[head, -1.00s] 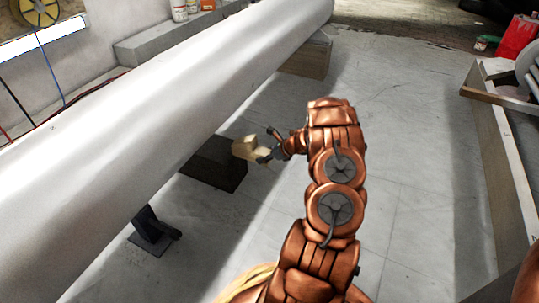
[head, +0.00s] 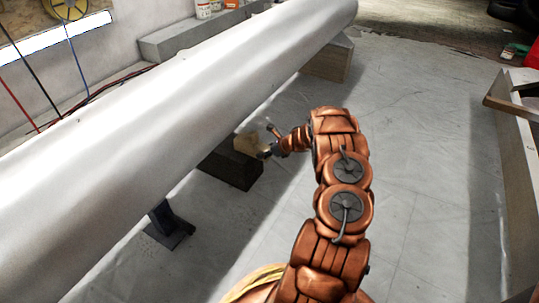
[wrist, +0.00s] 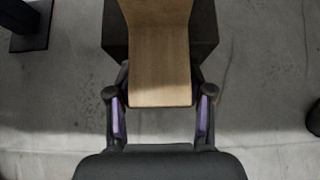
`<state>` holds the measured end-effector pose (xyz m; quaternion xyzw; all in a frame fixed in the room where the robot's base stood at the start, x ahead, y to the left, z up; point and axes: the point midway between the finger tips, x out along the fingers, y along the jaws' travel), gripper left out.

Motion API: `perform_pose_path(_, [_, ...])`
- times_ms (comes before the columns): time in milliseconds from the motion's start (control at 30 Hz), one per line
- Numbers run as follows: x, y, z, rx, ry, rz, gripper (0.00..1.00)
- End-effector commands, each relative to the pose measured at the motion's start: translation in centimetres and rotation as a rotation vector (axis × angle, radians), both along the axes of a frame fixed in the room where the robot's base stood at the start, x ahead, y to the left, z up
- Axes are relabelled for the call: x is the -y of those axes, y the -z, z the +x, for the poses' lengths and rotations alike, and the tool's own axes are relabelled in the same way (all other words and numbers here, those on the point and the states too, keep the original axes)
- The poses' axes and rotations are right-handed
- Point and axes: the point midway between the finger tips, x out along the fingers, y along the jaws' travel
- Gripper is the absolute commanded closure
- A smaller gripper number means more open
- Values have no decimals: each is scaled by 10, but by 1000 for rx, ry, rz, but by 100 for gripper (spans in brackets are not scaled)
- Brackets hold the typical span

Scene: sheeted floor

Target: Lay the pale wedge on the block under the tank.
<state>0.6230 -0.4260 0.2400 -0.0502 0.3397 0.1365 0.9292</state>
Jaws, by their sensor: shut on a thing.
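The tank (head: 170,105) is a long white cylinder lying across the left of the head view. Under its near side a dark block (head: 232,172) sits on the floor; it also shows behind the wedge in the wrist view (wrist: 204,28). The pale wedge (head: 248,146) is wood-coloured and overlaps the block's top in the head view. My gripper (head: 269,140) is shut on the wedge's near end, with a finger at each side in the wrist view (wrist: 160,98). I cannot tell whether the wedge touches the block or the tank.
A dark metal stand (head: 168,226) is under the tank, nearer me. A wooden block (head: 328,60) sits under its far end. A grey ledge (head: 190,38) runs along the wall behind. A wooden-edged frame (head: 517,170) stands at right. The floor between is clear.

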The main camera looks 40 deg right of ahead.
Motion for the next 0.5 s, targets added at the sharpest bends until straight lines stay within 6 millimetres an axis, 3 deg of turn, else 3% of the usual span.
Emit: perform_pose_path(500, [-13, 2, 40, 1, -3, 3, 85])
